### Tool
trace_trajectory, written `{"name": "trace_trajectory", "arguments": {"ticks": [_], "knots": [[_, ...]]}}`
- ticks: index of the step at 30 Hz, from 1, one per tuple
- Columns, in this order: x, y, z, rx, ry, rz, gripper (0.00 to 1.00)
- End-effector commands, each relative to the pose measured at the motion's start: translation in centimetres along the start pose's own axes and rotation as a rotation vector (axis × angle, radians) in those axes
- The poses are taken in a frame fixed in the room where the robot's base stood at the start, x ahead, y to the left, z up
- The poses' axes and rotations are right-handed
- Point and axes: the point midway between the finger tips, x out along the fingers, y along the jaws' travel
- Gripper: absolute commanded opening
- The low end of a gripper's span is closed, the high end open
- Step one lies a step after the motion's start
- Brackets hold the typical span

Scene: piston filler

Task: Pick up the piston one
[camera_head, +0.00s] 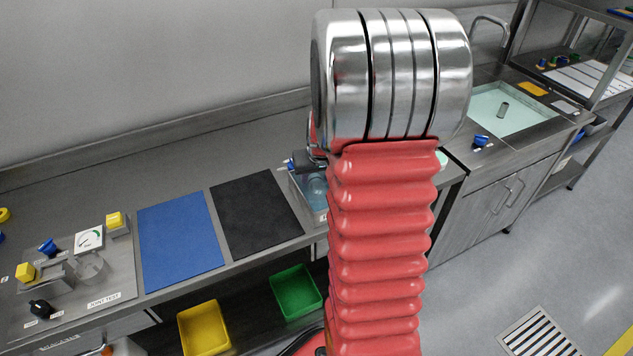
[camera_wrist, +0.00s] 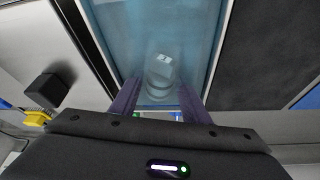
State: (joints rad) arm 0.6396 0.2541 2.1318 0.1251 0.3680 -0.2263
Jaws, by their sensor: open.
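A translucent, pale cylindrical piece that looks like a piston (camera_wrist: 160,77) is in a blue-tinted, clear-looking tray (camera_wrist: 115,25) in the wrist view. It has a small white label with a dark mark that I cannot read surely. My gripper (camera_wrist: 157,97) is open, with its two purple-grey fingers on either side of the piston's near end. I cannot tell whether they touch it or how far above it they are. In the head view the tray (camera_head: 322,216) is mostly hidden behind my red arm, with a pale round shape inside.
A black mat (camera_head: 255,212) and a blue mat (camera_head: 180,240) lie left of the tray. A joint test station (camera_head: 105,290) stands further left. Yellow (camera_head: 204,328) and green (camera_head: 297,292) bins sit below the bench. A sink basin (camera_head: 515,108) holding a small cylinder is at right.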

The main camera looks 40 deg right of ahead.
Motion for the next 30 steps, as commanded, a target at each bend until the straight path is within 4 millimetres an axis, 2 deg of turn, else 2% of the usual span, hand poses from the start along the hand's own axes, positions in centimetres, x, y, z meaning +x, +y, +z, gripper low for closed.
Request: {"name": "trace_trajectory", "arguments": {"ticks": [8,25,30], "knots": [[-0.02,-0.02,0.0,0.0,0.0,0.0,0.41],[-0.02,-0.02,0.01,0.0,0.0,0.0,0.01],[-0.02,-0.02,0.01,0.0,0.0,0.0,0.0]]}}
